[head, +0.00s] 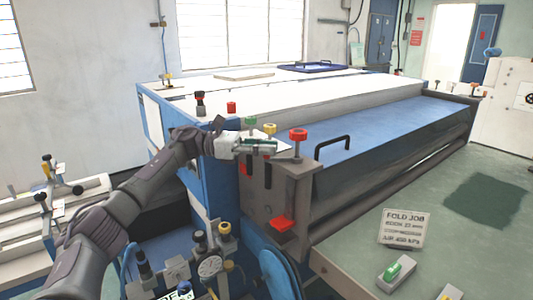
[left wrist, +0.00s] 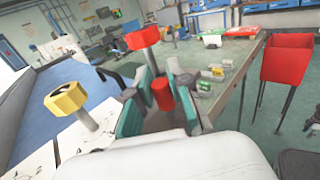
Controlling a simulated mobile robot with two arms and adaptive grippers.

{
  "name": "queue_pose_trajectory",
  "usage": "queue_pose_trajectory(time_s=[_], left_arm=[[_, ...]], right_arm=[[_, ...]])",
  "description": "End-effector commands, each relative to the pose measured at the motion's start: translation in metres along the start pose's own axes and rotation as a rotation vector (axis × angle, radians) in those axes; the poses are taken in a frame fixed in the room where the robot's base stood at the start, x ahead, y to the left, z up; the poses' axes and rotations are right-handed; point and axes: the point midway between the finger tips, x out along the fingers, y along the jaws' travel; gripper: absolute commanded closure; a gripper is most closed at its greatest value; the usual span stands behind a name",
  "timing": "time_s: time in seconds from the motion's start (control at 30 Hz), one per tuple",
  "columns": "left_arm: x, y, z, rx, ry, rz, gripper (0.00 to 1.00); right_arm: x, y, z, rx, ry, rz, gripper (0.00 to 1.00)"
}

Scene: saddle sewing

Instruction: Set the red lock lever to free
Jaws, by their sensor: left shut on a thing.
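My left gripper (head: 270,148) reaches from the left to the top of the grey end bracket (head: 290,190) on the blue machine. In the left wrist view its teal-padded fingers (left wrist: 161,100) are closed around a small red cylinder (left wrist: 162,93), which looks like the grip of the red lock lever. The rest of that lever is hidden by the fingers. A red knob (head: 298,134) stands just right of the gripper; it also shows in the wrist view (left wrist: 143,38). A yellow knob (head: 270,129) and a green knob (head: 250,121) stand close behind. My right gripper is not in view.
A red block (head: 283,223) sits lower on the bracket. A black handle (head: 332,147) rises from the blue cover. A green table (head: 450,220) with a fold job card (head: 404,227) lies at the right. Gauges and valves (head: 209,266) crowd the space below my arm.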

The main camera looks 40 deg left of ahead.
Motion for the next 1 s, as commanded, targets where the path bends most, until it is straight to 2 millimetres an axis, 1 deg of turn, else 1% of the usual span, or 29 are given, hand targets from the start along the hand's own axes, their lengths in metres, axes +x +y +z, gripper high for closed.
queue_pose_trajectory(time_s=[0.03,0.23,0.53,0.57,0.6,0.7,1.0], left_arm=[[-0.0005,0.0002,0.0,0.001,-0.003,-0.003,1.0],[-0.0005,-0.0007,0.0007,0.0,-0.002,-0.013,1.0],[-0.0003,-0.001,0.0011,0.001,-0.001,-0.014,1.0],[-0.0003,-0.001,0.0011,0.001,-0.001,-0.014,0.77],[-0.0003,-0.0011,0.0011,0.001,-0.001,-0.014,0.7],[-0.0001,-0.0012,0.0009,0.001,-0.001,-0.014,0.55],[-0.001,-0.0013,0.0003,0.0,0.0,-0.015,0.55]], right_arm=[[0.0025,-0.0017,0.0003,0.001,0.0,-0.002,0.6],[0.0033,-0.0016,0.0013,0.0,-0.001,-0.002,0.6],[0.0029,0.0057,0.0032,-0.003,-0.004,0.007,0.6],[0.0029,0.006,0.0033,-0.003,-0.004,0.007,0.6],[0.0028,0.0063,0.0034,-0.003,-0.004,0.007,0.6],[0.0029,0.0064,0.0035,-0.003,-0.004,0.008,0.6],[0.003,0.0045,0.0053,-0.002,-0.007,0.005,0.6]])
